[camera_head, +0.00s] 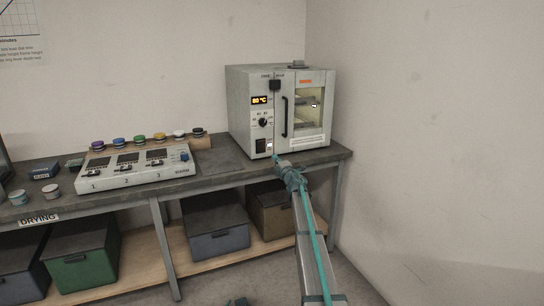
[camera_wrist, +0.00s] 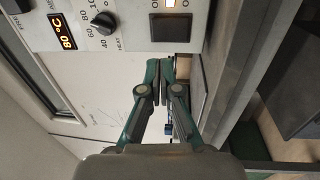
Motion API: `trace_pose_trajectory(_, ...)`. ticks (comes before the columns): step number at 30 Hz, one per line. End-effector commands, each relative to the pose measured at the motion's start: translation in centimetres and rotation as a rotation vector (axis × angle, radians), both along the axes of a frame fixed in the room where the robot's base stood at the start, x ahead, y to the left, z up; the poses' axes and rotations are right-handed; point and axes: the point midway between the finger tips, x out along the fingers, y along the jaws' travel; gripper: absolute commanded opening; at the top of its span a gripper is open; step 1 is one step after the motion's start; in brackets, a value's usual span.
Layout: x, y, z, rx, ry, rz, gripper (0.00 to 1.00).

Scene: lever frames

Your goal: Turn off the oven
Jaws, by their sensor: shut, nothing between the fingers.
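The oven (camera_head: 312,135) is a pale box on the right end of the bench. Its display (camera_head: 260,100) glows orange and reads 80 °C; it also shows sideways in the wrist view (camera_wrist: 63,31). Below it is a round heat dial (camera_head: 263,122), also in the wrist view (camera_wrist: 103,23). A dark rocker switch (camera_head: 260,146) sits at the panel's bottom, large in the wrist view (camera_wrist: 170,27). A small lamp (camera_wrist: 177,3) beside it is lit. My gripper (camera_wrist: 160,88) is shut and empty, its tips just short of the panel near the switch; it is below the oven's front in the head view (camera_head: 277,159).
The oven door has a vertical black handle (camera_head: 284,117) right of the panel. A numbered control box (camera_head: 135,170) and coloured jars stand on the bench (camera_head: 220,172) to the left. Lidded bins (camera_head: 215,225) sit on the shelf below. A wall closes off the right.

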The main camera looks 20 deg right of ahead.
Motion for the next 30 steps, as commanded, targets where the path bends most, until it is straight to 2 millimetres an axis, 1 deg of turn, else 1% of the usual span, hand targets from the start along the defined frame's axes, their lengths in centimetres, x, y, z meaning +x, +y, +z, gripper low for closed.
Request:
trace_pose_trajectory(8,4.0,-0.2,0.5,0.000,0.000,0.001,0.00)
trace_pose_trajectory(15,8.8,-0.3,1.0,0.000,0.000,0.000,0.00)
trace_pose_trajectory(18,10.5,-0.3,1.3,0.000,0.000,0.000,0.00)
trace_pose_trajectory(21,11.9,-0.3,1.5,0.000,-0.001,0.000,0.00)
trace_pose_trajectory(25,12.9,-0.3,1.6,0.000,-0.001,0.000,0.00)
trace_pose_trajectory(30,13.2,-0.3,1.7,0.000,0.000,-0.001,0.00)
